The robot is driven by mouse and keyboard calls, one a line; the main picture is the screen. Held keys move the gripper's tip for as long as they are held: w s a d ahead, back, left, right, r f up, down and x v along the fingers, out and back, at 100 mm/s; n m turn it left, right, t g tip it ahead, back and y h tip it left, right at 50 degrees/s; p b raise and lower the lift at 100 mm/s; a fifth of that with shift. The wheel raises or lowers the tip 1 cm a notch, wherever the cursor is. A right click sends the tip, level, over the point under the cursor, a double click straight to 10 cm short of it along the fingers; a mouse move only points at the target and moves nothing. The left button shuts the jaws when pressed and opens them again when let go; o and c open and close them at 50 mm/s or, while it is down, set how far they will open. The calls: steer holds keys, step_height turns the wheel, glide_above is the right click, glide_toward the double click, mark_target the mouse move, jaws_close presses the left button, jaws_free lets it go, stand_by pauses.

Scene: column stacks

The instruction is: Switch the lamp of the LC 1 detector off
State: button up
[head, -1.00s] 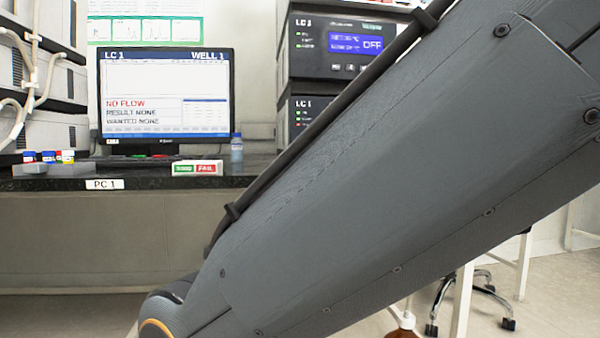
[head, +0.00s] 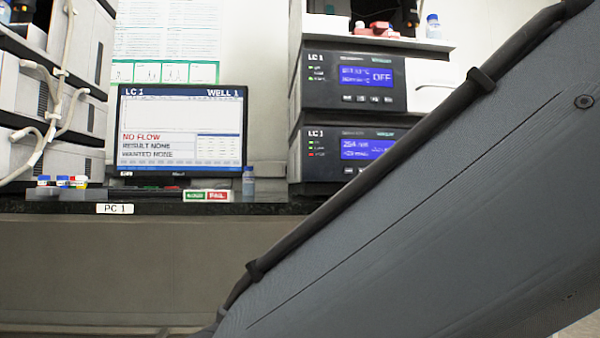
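The LC 1 stack stands on the bench, right of the monitor. Its lower module (head: 316,164) is labelled LC 1 and has a blue display (head: 368,149) reading about 254 nm; this looks like the detector. My arm covers its lower right part, and its small buttons are partly hidden. The module above (head: 322,84) is also labelled LC 1; its blue display shows OFF after a temperature-like line. My gripper is out of view; only my grey arm link crosses the right side of the picture.
The PC 1 monitor (head: 181,129) reads NO FLOW, RESULT NONE, WANTED NONE. A green and red GOOD/FAIL block (head: 208,196), a small bottle (head: 248,182) and a vial rack (head: 85,194) stand near the bench edge (head: 160,208). Another instrument stack (head: 40,110) stands at left.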

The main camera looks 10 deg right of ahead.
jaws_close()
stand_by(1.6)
